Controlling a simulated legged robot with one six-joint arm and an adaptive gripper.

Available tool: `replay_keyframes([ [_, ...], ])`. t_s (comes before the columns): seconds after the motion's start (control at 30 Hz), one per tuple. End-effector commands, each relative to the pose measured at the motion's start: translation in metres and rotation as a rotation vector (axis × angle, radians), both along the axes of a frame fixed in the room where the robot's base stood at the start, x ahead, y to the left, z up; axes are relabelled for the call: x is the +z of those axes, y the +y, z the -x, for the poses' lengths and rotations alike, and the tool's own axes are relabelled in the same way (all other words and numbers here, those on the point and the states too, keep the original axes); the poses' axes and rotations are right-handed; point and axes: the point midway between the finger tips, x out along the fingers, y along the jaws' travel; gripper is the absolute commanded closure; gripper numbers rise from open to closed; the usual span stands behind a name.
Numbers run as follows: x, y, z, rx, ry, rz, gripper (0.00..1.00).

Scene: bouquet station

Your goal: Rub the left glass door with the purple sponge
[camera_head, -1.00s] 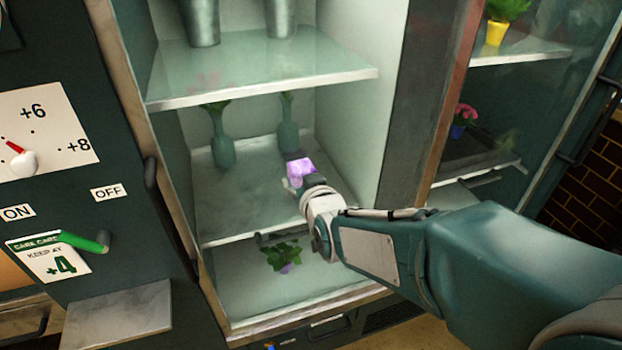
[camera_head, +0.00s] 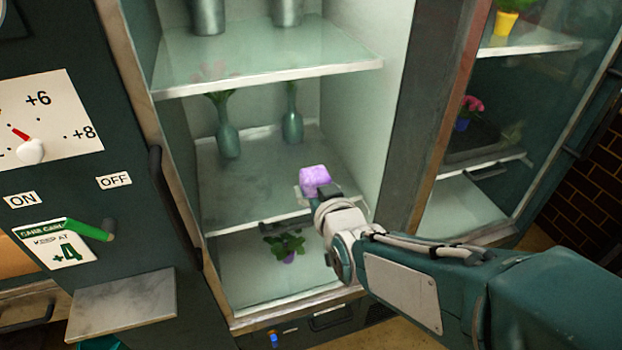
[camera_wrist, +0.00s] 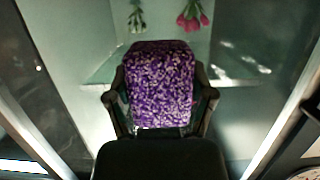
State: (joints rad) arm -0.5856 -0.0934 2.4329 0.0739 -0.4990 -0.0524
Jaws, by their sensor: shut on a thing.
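The purple sponge (camera_head: 314,180) is at the end of my arm, in front of the left glass door. My gripper (camera_wrist: 160,105) is shut on the sponge, with one finger along each side of it in the wrist view. The sponge (camera_wrist: 160,80) shows there as a speckled purple block. The left glass door (camera_head: 255,280) covers a cabinet with shelves. Whether the sponge touches the glass I cannot tell.
Behind the glass are a shelf (camera_head: 270,68) with metal buckets, green vases (camera_head: 228,140) and a small potted plant (camera_head: 287,246). A right-hand cabinet (camera_head: 480,200) holds potted flowers. A control panel with a dial (camera_head: 32,150) and a care card (camera_head: 62,245) stands left.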

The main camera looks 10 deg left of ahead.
Motion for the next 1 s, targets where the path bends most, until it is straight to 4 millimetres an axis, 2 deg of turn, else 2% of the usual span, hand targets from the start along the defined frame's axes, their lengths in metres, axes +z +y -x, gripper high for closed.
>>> replay_keyframes([
  [0.43,0.0,-0.003,0.006,0.0,-0.001,0.001,0.77],
  [0.8,0.0,-0.017,0.029,0.001,0.0,0.001,0.77],
  [1.0,-0.001,-0.018,0.03,0.0,0.0,0.001,0.77],
])
